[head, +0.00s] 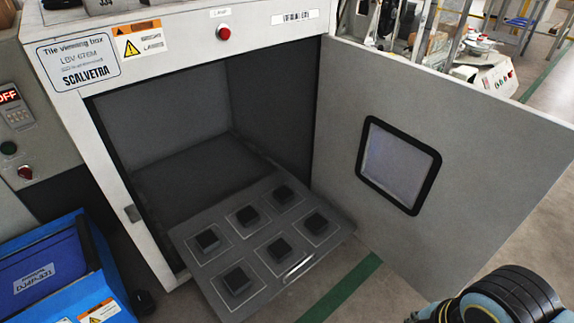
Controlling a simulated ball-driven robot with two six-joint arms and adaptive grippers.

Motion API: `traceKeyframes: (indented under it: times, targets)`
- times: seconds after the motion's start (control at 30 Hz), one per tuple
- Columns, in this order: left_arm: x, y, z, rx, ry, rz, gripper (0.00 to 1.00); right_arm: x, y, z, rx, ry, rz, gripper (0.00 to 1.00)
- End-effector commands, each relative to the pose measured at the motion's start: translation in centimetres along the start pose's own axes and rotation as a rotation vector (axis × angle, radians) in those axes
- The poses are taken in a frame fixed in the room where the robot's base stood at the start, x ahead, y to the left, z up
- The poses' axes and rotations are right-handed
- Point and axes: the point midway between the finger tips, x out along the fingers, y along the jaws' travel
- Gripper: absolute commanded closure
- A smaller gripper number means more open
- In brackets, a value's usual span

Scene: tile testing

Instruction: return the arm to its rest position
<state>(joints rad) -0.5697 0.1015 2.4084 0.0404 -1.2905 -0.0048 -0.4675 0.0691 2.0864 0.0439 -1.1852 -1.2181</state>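Part of my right arm (505,297), black and pale blue, shows at the bottom right corner, in front of the open door's lower edge. Its gripper is not visible, and my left arm and gripper are out of the picture. The tile viewing box (195,22) stands open in the middle. Its grey tray (212,282) is slid out at the front, with several dark square tiles (239,280) sitting in marked places.
The box's door (480,160), with a dark-framed window (398,165), is swung wide open to the right. A blue bin (75,285) stands at the lower left beside a control panel (25,120) reading OFF. Floor with a green stripe (342,290) is clear between tray and door.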

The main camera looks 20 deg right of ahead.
Motion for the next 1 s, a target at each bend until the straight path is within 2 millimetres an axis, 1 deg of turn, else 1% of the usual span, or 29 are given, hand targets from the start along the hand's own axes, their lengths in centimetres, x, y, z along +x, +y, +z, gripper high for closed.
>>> traceKeyframes:
  times: [0.03, 0.1, 0.2, 0.3, 0.4, 0.5, 0.63, 0.67, 0.87, 1.0]
  targets:
    - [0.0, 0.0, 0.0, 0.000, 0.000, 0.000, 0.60, -1.6, -0.1, 0.1, 0.114, 0.002, 0.013, 0.68]
    - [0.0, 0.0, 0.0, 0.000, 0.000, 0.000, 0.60, -3.6, 0.2, 0.1, 0.292, 0.011, 0.033, 0.68]
    - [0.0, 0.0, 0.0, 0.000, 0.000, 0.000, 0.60, -5.8, 0.8, -0.1, 0.507, 0.029, 0.055, 0.68]
    - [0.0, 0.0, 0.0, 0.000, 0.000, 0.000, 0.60, -7.5, 1.4, -0.4, 0.687, 0.051, 0.073, 0.68]
    - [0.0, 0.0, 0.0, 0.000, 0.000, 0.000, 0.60, -8.6, 2.2, -0.8, 0.843, 0.074, 0.087, 0.68]
    - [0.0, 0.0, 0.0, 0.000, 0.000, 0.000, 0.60, -9.4, 2.7, -1.0, 0.990, 0.092, 0.091, 0.68]
    - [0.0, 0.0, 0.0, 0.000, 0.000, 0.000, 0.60, -9.4, 2.5, -0.9, 1.175, 0.092, 0.078, 0.68]
    - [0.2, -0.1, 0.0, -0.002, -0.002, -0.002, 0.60, -9.2, 2.6, -0.8, 1.181, 0.090, 0.078, 0.68]
    - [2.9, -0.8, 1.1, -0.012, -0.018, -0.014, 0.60, -6.3, 2.1, 0.2, 1.185, 0.069, 0.079, 0.68]
    - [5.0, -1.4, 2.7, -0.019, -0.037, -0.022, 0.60, -4.0, 1.1, 1.2, 1.192, 0.047, 0.076, 0.68]
